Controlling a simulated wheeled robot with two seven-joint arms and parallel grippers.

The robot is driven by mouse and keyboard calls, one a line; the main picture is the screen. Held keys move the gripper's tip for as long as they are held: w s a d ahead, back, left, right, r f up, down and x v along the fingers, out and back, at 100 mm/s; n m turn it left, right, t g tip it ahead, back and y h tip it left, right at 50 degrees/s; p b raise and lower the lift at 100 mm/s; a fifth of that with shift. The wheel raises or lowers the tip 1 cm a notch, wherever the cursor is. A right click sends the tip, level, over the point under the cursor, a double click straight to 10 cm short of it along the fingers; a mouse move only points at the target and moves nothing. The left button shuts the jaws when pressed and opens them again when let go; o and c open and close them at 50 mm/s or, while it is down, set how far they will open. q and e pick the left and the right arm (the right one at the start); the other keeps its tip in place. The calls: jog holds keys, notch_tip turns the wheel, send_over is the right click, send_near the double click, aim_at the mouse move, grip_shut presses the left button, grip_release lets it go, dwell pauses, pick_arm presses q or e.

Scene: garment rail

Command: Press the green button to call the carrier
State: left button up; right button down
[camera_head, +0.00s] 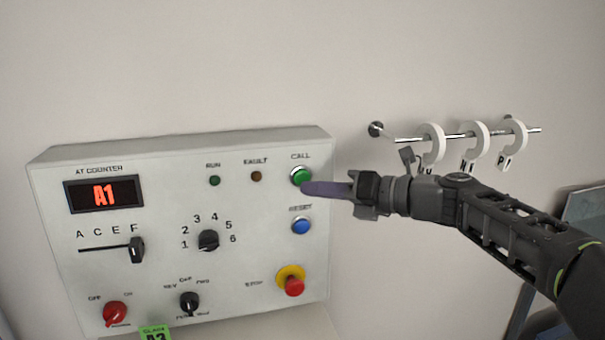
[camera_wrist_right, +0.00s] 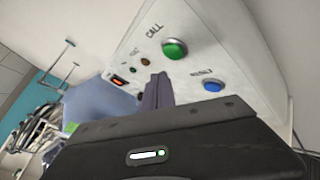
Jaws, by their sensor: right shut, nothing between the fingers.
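The green button (camera_head: 301,175) sits under the word CALL at the upper right of a white control panel (camera_head: 140,240). My right gripper (camera_head: 306,188) comes in from the right, with its purple fingers shut and empty. In the head view its fingertips overlap the lower edge of the green button. In the right wrist view the green button (camera_wrist_right: 174,49) shows whole, to the right of the fingertips (camera_wrist_right: 158,80); I cannot tell whether they touch the panel. My left gripper is not in view.
The blue RESET button (camera_head: 300,226) is just below the green one, and a red stop button (camera_head: 293,285) on a yellow collar is lower. The display (camera_head: 104,194) reads A1. A rail (camera_head: 455,135) with white hooks is on the wall to the right.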

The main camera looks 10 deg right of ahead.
aim_at(302, 178)
jog(key=shift+w+p, duration=0.35)
jog(key=shift+w, duration=0.45)
dwell(1.4)
jog(key=shift+w+a+p, duration=0.1)
jog(key=shift+w+p, duration=0.35)
jog(key=shift+p, duration=0.1)
